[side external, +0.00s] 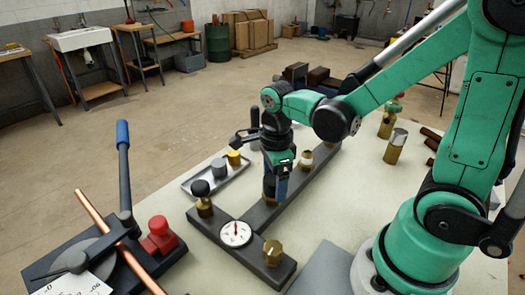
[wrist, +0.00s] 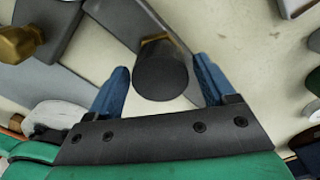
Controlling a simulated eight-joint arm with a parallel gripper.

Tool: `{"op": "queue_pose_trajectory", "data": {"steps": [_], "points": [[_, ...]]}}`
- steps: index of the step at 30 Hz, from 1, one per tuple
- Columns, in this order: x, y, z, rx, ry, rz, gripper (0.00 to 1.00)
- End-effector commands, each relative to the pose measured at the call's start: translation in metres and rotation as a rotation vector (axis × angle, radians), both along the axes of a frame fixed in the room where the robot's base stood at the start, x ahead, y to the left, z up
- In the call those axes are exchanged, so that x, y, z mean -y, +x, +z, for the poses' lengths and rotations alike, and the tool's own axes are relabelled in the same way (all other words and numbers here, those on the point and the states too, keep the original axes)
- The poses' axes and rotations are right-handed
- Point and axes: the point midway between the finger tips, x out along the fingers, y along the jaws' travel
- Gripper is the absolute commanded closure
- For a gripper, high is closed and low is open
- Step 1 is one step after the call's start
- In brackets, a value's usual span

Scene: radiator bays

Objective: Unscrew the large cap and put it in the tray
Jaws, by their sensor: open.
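A large dark round cap (wrist: 160,78) sits on a brass fitting (wrist: 157,40) on the dark bar. It lies between the blue fingertips of my gripper (wrist: 162,88) in the wrist view, with pale gaps on both sides. In the side view my gripper (side external: 277,184) points down over the bar, and its finger partly hides the cap (side external: 268,187). The grey tray (side external: 226,181) lies behind and left of the bar. It holds a grey cap (side external: 219,167) and a gold cap (side external: 234,157).
A black-topped brass fitting (side external: 203,198), a white gauge (side external: 236,233), a brass hex fitting (side external: 272,252) and a pale-ringed fitting (side external: 306,160) surround the gripper. A lever tool with a copper pipe (side external: 100,218) stands at the left. A brass cylinder (side external: 395,147) stands at the right.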

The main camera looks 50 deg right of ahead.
Motion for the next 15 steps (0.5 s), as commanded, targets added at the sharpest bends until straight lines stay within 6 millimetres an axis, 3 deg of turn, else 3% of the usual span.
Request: {"op": "queue_pose_trajectory", "data": {"steps": [6,15], "points": [[0.0000,0.0000,0.0000,0.000,0.000,-0.213,0.23],[0.0000,0.0000,0.0000,0.000,0.000,-0.241,0.23]]}}
